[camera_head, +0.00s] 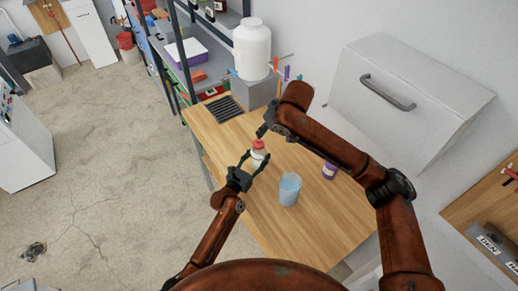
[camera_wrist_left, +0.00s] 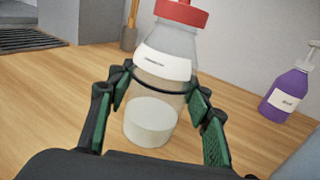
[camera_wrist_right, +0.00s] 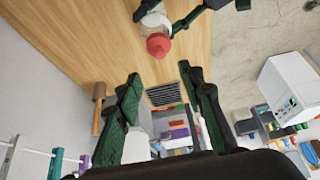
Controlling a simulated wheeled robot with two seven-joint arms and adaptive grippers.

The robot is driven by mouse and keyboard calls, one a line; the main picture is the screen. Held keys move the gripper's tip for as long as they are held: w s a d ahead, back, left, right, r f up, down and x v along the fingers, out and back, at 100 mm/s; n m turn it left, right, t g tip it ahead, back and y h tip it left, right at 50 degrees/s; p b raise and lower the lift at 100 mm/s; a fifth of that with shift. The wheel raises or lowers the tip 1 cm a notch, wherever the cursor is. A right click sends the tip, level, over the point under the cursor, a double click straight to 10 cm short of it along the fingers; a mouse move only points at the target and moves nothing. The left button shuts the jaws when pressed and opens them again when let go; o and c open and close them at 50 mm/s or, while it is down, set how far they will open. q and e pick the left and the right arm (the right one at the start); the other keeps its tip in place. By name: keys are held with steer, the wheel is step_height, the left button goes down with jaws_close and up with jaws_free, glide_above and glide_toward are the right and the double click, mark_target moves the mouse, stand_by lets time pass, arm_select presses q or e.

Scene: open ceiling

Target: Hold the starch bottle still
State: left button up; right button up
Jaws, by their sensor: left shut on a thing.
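The starch bottle (camera_head: 258,154) is clear with a white label, a red cap and pale white contents in its lower part. It is near upright at the table's left side, and its base looks to be at the wooden top. My left gripper (camera_head: 252,165) is shut on it, with one finger on each side of the body, as the left wrist view shows with the bottle (camera_wrist_left: 163,75) between the fingers. My right gripper (camera_wrist_right: 165,95) is open and empty. In the head view it hangs just above and beyond the red cap, which shows in the right wrist view (camera_wrist_right: 158,45).
A light-blue cup (camera_head: 289,190) stands right of the bottle on the wooden table (camera_head: 315,225). A small purple bottle (camera_wrist_left: 289,95) stands farther right. A dark grate (camera_head: 224,108) and a large white jug (camera_head: 252,48) are at the far end. A wooden-handled tool (camera_wrist_right: 98,105) is near the wall.

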mark_target(259, 142)
steer(key=o, duration=0.4)
steer(key=shift+w+a+n+g+h, duration=0.25)
steer(key=shift+w+n+g, duration=0.15)
steer(key=shift+w, duration=0.15)
steer(key=shift+w+a+n+g+h, duration=0.3)
steer(key=shift+w+n, duration=0.1)
steer(key=shift+w, duration=0.15)
steer(key=shift+o, duration=0.2)
steer(key=f+n, duration=0.1)
steer(key=f, duration=0.2)
steer(key=w+a+f+n+g, duration=0.1)
steer(key=f, duration=0.3)
steer(key=w+a+f+g+h, duration=0.1)
steer(key=f, duration=0.2)
steer(key=shift+w+f+n, duration=0.15)
steer(key=shift+f+n, duration=0.05)
steer(key=shift+n, duration=0.2)
steer(key=shift+c, duration=0.4)
steer(key=c, duration=1.1)
